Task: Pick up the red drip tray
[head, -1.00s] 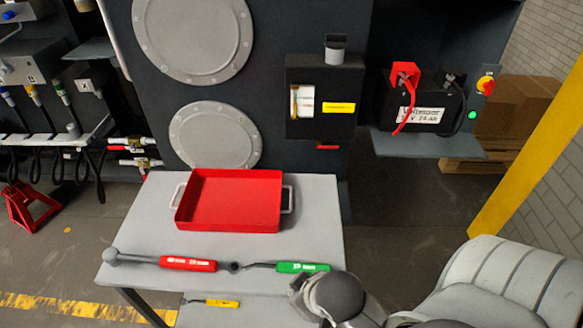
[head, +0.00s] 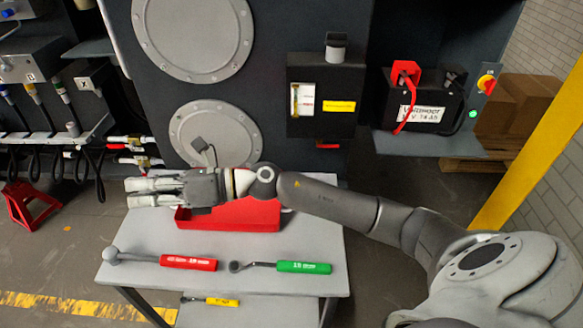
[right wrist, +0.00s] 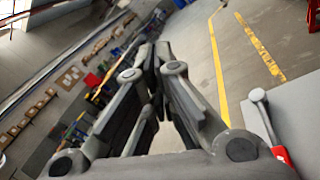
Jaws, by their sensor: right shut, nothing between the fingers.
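The red drip tray (head: 240,215) sits on the grey table (head: 240,285) in the head view. My right arm reaches across from the right and hides the tray's far part and its side handles. My right gripper (head: 130,192) is shut and empty, its fingers pointing left past the tray's left side. The forearm passes above the tray; I cannot tell whether it touches. In the right wrist view the closed fingers (right wrist: 155,55) show with nothing between them. My left gripper is not in view.
A red-handled tool (head: 188,262) and a green-handled wrench (head: 303,267) lie on the table in front of the tray. A yellow-handled tool (head: 215,301) lies on the lower shelf. The dark chassis wall (head: 270,100) stands behind. A yellow post (head: 530,120) is at the right.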

